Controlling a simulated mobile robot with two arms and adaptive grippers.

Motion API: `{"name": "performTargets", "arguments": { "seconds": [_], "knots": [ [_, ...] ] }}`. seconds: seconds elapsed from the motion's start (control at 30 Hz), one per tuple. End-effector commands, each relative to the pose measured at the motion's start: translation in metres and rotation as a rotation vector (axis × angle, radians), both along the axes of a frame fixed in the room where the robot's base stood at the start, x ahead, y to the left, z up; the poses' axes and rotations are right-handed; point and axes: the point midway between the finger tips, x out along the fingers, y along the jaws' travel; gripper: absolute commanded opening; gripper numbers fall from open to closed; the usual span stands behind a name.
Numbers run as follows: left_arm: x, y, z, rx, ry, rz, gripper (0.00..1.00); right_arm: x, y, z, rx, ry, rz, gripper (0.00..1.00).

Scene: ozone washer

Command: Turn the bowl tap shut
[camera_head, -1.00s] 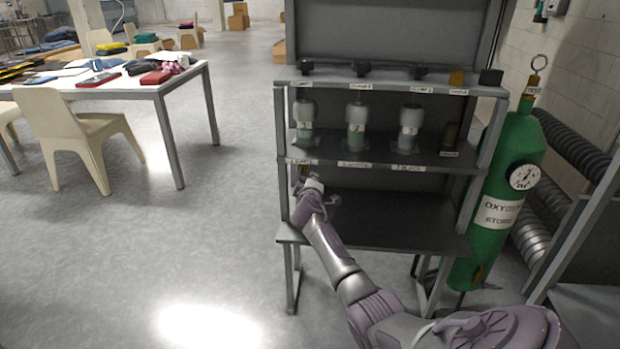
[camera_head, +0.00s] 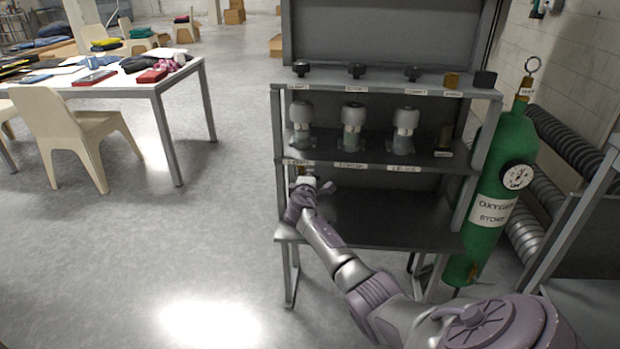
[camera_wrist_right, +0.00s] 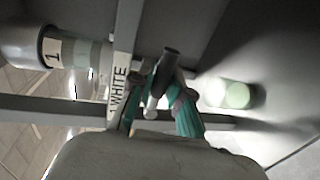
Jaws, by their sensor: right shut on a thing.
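My right gripper (camera_head: 311,184) reaches in under the left end of the middle shelf, below jar 1 (camera_head: 301,120). In the right wrist view its teal fingers (camera_wrist_right: 160,112) are shut around a small fitting with a dark stub (camera_wrist_right: 167,66) and a pale rounded end. I take this fitting for the bowl tap; its body is partly hidden by the fingers. Whether the tap is open or shut I cannot tell. My left gripper is not in view.
The grey rack (camera_head: 274,130) has jars 2 (camera_head: 353,122) and 3 (camera_head: 404,125) on its middle shelf and dark knobs (camera_head: 357,70) above. A green oxygen cylinder (camera_head: 500,155) stands at its right. The lower shelf (camera_head: 385,222) is mostly bare. Floor is free to the left.

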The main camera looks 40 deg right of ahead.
Motion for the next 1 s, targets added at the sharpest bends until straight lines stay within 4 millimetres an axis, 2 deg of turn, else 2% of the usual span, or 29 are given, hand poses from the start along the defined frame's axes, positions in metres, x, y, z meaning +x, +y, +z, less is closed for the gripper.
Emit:
{"name": "performTargets", "arguments": {
  "seconds": [0.2, 0.23, 0.37, 0.4, 0.77, 1.0],
  "knots": [
    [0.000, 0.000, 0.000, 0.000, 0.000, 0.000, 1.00, 0.001, 0.000, 0.001, -0.004, 0.000, 0.002, 0.00],
    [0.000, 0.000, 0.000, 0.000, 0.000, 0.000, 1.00, 0.001, 0.000, 0.001, -0.004, 0.000, 0.002, 0.21],
    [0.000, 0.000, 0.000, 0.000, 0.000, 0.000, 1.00, 0.001, 0.000, 0.001, -0.003, 0.000, 0.001, 0.42],
    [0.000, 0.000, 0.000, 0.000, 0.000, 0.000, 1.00, 0.000, 0.000, 0.001, -0.003, 0.000, 0.001, 0.44],
    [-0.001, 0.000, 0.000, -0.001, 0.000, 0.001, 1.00, -0.001, 0.002, 0.001, -0.001, -0.001, 0.001, 0.44],
    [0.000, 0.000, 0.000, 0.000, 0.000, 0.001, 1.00, -0.014, 0.018, 0.004, -0.001, -0.002, 0.002, 0.44]
  ]
}}
